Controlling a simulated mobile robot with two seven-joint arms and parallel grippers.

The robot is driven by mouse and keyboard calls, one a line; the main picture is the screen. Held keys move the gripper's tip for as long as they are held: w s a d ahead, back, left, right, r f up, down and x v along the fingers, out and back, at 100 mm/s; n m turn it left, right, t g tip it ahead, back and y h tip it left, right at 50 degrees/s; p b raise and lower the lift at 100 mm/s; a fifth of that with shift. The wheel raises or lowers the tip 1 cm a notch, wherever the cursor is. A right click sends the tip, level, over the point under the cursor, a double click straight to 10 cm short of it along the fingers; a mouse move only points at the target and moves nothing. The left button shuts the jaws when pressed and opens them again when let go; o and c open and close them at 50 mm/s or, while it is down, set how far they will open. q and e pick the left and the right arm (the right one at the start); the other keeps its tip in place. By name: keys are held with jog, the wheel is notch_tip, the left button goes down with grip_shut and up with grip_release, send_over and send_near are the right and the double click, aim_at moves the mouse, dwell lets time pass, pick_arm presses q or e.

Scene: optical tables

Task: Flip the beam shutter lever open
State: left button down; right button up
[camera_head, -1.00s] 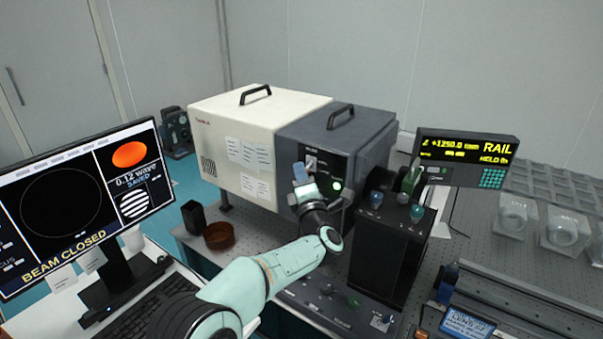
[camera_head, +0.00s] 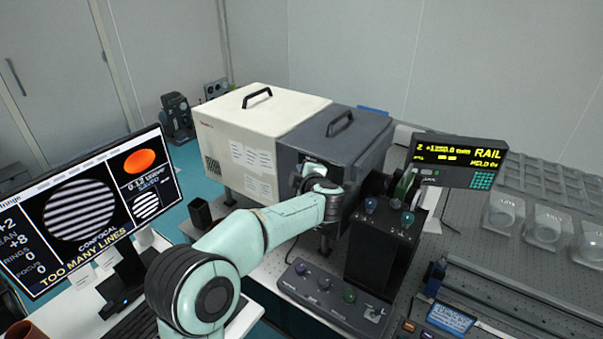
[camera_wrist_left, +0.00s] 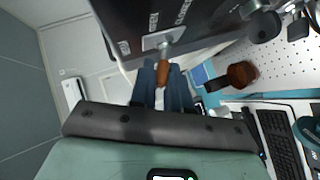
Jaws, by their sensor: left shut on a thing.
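The shutter lever (camera_wrist_left: 163,68) has an orange-brown tip on a metal stem and stands out from a small pale plate (camera_wrist_left: 164,39) on the dark grey instrument housing (camera_head: 338,141). My left gripper (camera_wrist_left: 163,80) has its blue fingers on both sides of the lever's tip and is shut on it. In the head view the left gripper (camera_head: 304,179) is at the front face of the housing, and the wrist hides the lever. My right gripper is in neither view.
A monitor (camera_head: 82,208) at left shows stripes and "TOO MANY LINES". A black block with knobs (camera_head: 384,245) stands close to the right of my wrist. A readout (camera_head: 459,163) is behind it.

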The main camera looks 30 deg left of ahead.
pick_arm(q)
jog(key=shift+r, duration=0.1)
dwell(0.4)
jog(key=c, duration=1.2)
grip_release()
jog(key=shift+d, duration=0.1)
jog(key=shift+r+b+v, duration=0.2)
jog(key=shift+b+v, duration=0.7)
jog(key=shift+v, duration=5.75)
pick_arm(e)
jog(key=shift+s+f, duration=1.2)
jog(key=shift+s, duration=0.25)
pick_arm(q)
jog(key=shift+w, duration=0.15)
